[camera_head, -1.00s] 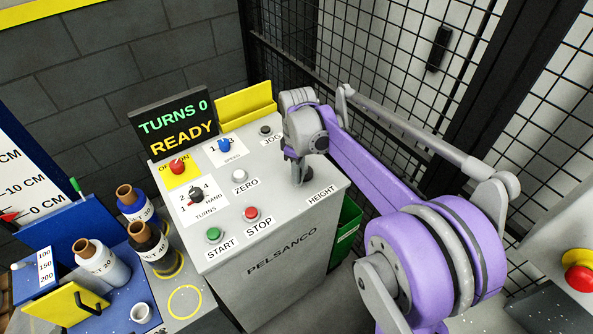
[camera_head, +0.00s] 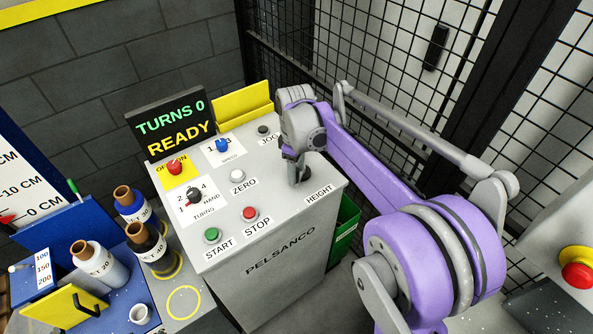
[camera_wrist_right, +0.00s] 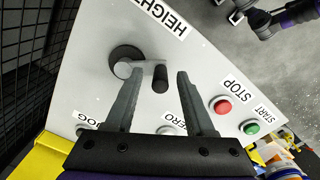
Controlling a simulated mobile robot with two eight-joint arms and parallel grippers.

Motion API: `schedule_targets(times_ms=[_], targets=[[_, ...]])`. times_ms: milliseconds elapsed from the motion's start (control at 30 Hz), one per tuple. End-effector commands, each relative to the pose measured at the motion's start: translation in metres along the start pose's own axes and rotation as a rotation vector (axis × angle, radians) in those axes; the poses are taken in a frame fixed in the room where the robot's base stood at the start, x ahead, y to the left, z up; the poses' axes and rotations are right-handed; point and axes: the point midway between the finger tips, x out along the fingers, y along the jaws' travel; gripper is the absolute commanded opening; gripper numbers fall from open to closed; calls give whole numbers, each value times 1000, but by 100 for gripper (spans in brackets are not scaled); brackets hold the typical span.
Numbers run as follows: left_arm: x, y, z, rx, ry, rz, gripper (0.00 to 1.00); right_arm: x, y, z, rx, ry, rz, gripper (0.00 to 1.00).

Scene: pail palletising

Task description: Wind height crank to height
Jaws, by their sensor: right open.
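The height crank (camera_wrist_right: 128,65) shows in the right wrist view as a dark round hub with a grey arm and a dark upright handle (camera_wrist_right: 160,80). It sits on the panel beside the HEIGHT label (camera_head: 320,194). My right gripper (camera_wrist_right: 156,92) is open, with its two fingers on either side of the crank handle; I cannot tell whether they touch it. In the head view my right gripper (camera_head: 297,178) points down at the panel and hides most of the crank. The display (camera_head: 172,122) reads TURNS 0 and READY. My left gripper is not in view.
The panel also holds a green start button (camera_head: 212,235), a red stop button (camera_head: 249,214), a white zero button (camera_head: 237,176) and several knobs. Spools (camera_head: 146,242) stand to the left. A black mesh fence (camera_head: 385,60) rises behind. A red emergency button (camera_head: 577,275) is at right.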

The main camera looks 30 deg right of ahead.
Motion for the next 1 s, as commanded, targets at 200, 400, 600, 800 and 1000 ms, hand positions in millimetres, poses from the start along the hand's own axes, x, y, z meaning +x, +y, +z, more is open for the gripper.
schedule_targets(times_ms=[200,400,600,800,1000], targets=[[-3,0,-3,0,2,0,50,-40,0,0,0,0,0,54],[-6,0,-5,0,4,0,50,-78,0,0,0,0,0,54],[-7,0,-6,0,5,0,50,-99,0,0,0,0,0,54],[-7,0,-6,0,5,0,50,-103,0,1,0,0,0,54],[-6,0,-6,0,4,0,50,-102,-1,2,12,5,3,54]])
